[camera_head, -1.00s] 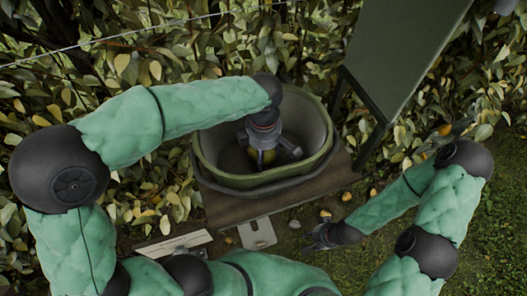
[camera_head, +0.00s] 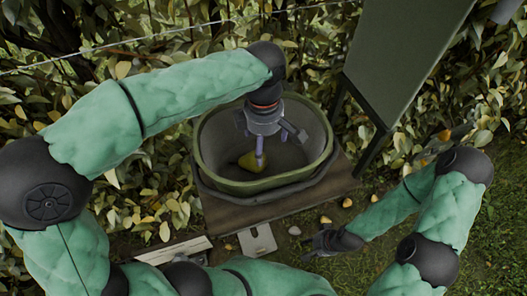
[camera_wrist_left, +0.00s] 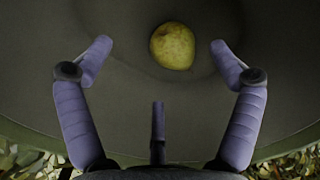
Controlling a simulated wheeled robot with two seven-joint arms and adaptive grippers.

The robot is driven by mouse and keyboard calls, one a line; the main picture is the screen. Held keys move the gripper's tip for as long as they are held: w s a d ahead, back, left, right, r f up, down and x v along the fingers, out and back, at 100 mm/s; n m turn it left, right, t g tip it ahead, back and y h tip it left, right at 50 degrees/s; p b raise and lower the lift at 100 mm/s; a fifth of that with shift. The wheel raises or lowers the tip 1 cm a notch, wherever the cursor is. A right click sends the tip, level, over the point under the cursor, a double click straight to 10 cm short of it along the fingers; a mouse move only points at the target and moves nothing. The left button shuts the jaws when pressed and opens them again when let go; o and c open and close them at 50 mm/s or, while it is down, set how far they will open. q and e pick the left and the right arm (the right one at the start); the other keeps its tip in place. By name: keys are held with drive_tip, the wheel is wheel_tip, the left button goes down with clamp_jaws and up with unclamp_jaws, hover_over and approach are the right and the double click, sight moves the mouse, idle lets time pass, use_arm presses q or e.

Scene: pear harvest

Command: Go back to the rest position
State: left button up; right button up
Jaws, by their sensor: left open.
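A yellow-green pear (camera_head: 250,162) lies on the floor of the round dark container (camera_head: 262,188). The pear also shows in the left wrist view (camera_wrist_left: 172,46), apart from the fingers. My left gripper (camera_head: 264,150) is open and empty, pointing down over the container, with its fingers spread. In the left wrist view the open left gripper (camera_wrist_left: 160,55) has its fingers on both sides of the picture. My right gripper (camera_head: 316,243) is low at the right, over the ground and clear of the container; its fingers are small and dark, so its opening is unclear.
The container stands on a brown wooden board (camera_head: 235,212). A dark green panel (camera_head: 400,60) on legs stands just right of it. Leafy hedge (camera_head: 120,70) and a wire (camera_head: 130,33) lie behind. Several fallen fruits lie on the grass (camera_head: 375,255).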

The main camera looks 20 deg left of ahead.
use_arm(q)
drive_tip(key=shift+r, duration=1.8)
drive_tip(key=shift+r, duration=0.1)
